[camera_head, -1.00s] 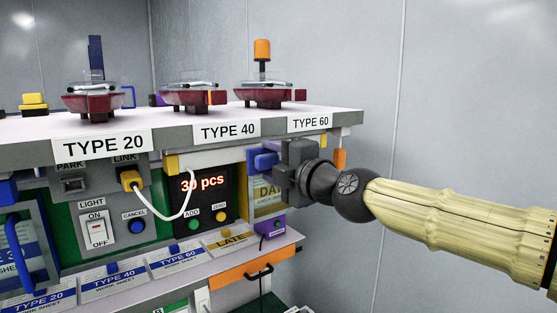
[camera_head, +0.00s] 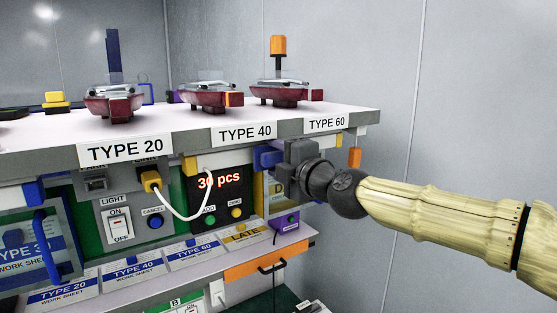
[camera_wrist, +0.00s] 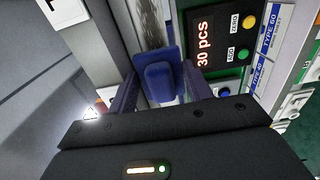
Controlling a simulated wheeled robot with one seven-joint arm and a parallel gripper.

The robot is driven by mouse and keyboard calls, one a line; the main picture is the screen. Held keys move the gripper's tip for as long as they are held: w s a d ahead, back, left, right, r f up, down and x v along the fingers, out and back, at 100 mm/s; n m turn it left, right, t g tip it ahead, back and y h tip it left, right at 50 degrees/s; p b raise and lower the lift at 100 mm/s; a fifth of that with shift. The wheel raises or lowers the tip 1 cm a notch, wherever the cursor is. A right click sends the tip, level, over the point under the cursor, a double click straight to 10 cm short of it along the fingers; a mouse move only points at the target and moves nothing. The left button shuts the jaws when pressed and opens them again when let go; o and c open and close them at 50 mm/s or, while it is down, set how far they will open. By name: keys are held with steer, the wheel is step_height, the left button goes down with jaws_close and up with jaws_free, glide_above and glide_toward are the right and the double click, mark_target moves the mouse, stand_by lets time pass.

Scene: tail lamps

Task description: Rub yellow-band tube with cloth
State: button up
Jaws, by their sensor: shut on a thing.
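My gripper (camera_head: 280,160) is shut on a blue block-shaped piece (camera_wrist: 162,78), which may be the cloth. In the head view this blue piece (camera_head: 266,158) is just under the shelf edge, below the TYPE 40 and TYPE 60 labels. A pale tube with a yellow end band (camera_head: 190,167) runs under the shelf edge, left of my gripper. Its right part is hidden by the blue piece and my gripper. In the wrist view a pale, dark-streaked surface (camera_wrist: 148,22) lies just beyond the blue piece. I cannot tell whether they touch.
The shelf (camera_head: 60,142) above carries several red lamps. A counter display (camera_head: 218,185) and a looped white cable (camera_head: 185,216) are close left of my gripper. A sloped ledge (camera_head: 140,285) with work sheets is below. The grey wall at right leaves free room.

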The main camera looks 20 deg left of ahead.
steer(key=shift+w+a, duration=0.35)
steer(key=shift+a, duration=0.1)
stand_by(0.4)
steer(key=w+d, duration=0.2)
steer(key=shift+w+d+b, duration=0.35)
steer(key=shift+d, duration=0.05)
steer(key=shift+w, duration=0.1)
steer(key=shift+w+d, duration=0.65)
steer(key=shift+w, duration=0.2)
steer(key=shift+w+d, duration=0.6)
steer(key=shift+w, duration=0.2)
